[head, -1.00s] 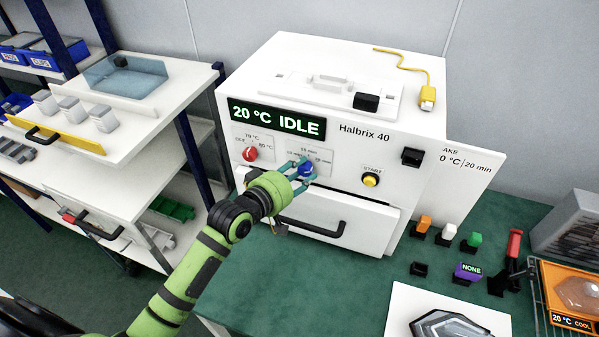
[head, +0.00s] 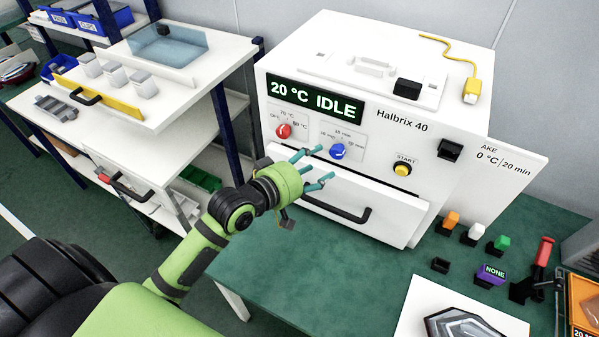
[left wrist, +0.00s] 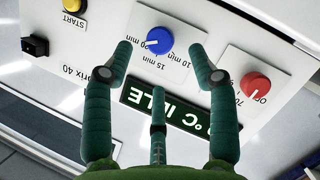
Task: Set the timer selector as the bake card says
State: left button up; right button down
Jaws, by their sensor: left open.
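The timer selector is a blue knob (head: 338,152) on the white Halbrix 40 oven's front, with 10, 15 and 20 min labels. In the left wrist view the blue knob (left wrist: 160,41) appears upside down, and its white mark points left, towards the 20 min label. The bake card (head: 505,160) at the oven's right side is partly hidden; "AKE", "0 °C" and "20 min" can be read. My left gripper (head: 315,168) is open and empty, with its fingers in front of the panel, apart from the knob. My right gripper is not in view.
A red knob (head: 283,131) is left of the timer, and a yellow START button (head: 402,170) is right. The display (head: 316,99) reads 20 °C IDLE. A black drawer handle (head: 337,206) sticks out below. Small coloured blocks stand on the green bench at right.

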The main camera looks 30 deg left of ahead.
pick_arm(q)
jog(key=v, duration=0.6)
